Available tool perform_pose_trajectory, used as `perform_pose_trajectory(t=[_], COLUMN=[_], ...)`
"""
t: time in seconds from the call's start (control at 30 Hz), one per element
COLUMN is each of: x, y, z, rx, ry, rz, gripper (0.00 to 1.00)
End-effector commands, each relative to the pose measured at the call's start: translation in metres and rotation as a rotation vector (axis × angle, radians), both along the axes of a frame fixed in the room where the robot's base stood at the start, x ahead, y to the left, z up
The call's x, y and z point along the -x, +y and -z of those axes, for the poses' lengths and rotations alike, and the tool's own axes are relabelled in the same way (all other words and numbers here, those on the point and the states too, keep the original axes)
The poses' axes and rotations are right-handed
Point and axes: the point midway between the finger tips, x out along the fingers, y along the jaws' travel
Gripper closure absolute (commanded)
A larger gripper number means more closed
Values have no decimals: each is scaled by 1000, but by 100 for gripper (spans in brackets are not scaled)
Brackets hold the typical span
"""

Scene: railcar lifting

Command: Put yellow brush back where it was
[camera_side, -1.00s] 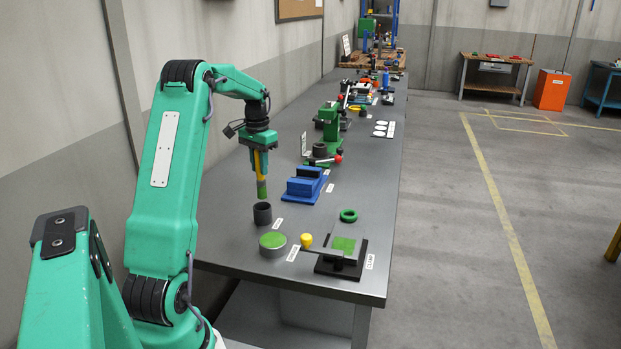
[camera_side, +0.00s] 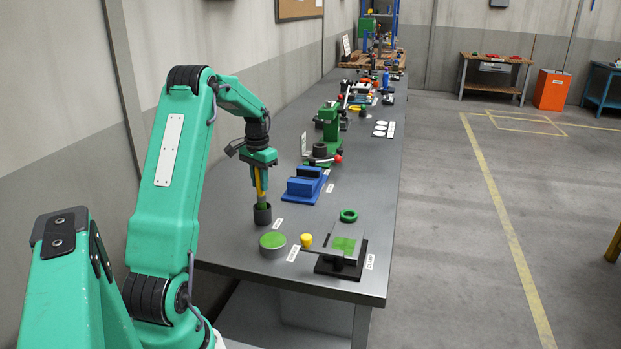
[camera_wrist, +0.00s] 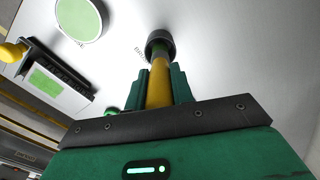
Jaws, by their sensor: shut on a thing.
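The brush's lower end is inside the mouth of a dark round cup (camera_side: 262,215) on the grey bench. In the wrist view the yellow handle (camera_wrist: 158,88) runs between my gripper's green fingers (camera_wrist: 160,85) to the dark cup (camera_wrist: 160,43). The tip of the brush is hidden by the cup wall. I cannot tell whether it touches the bottom.
A round tin with a green top (camera_side: 272,244) stands just in front of the cup. A black-based clamp with a yellow knob (camera_side: 306,240) is to its right. A blue vise (camera_side: 304,186) and a green press (camera_side: 328,132) stand farther back.

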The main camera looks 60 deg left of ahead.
Motion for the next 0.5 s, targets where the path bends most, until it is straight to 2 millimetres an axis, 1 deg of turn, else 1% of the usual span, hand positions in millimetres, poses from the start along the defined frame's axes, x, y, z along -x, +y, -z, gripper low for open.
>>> perform_pose_trajectory(t=[0.03,0.1,0.2,0.3,0.5], x=[0,0,0,0,0], y=[0,0,0,0,0], z=[7,16,25,28,28], rx=[2,1,0,-1,-1], ry=[1,1,1,-1,-1], rz=[0,0,0,0,0], gripper=[100,100,100,100,100])
